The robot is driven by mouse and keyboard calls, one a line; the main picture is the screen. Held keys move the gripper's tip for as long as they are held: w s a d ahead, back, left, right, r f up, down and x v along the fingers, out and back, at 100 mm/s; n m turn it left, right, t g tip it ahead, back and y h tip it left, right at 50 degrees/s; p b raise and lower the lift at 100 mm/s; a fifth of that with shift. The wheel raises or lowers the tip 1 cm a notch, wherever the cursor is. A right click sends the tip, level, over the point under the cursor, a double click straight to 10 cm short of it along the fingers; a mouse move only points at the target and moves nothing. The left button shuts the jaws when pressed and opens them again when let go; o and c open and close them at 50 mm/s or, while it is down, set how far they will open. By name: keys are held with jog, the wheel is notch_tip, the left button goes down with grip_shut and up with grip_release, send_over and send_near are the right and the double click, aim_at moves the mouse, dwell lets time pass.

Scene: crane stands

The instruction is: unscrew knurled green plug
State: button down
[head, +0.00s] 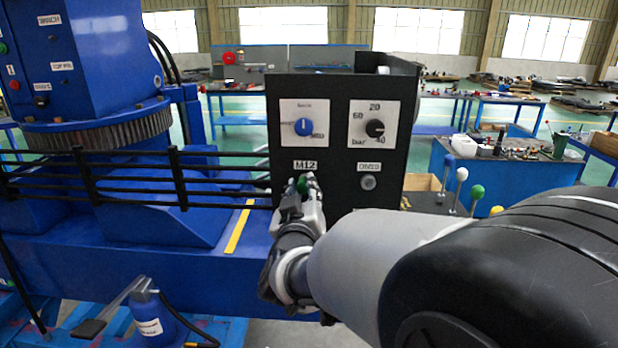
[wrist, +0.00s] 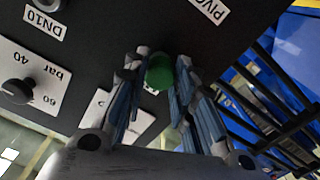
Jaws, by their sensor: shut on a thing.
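The knurled green plug (head: 302,184) is on the front of the black panel (head: 335,115), under the M12 label (head: 305,165). My gripper (head: 305,192) reaches up to it from below and hides part of it. In the wrist view the round green plug (wrist: 160,72) lies between the two fingertips of my gripper (wrist: 159,75), and the fingers are shut on it. The plug's seat in the panel is hidden behind the plug and fingers.
The panel also carries a blue knob (head: 304,127), a black knob (head: 375,128) and a grey fitting (head: 369,183) to the right of the plug. Black rails (head: 120,170) run to the left of the panel. Levers with coloured balls (head: 462,174) stand at right.

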jog(key=shift+f, duration=0.15)
jog(key=n+p, duration=0.3)
jog(key=shift+n+p, duration=0.65)
jog(key=shift+n, duration=0.25)
jog(key=shift+n+p, duration=0.75)
jog(key=shift+n, duration=0.15)
jog(key=n+p, duration=0.2)
jog(key=shift+n, duration=0.8)
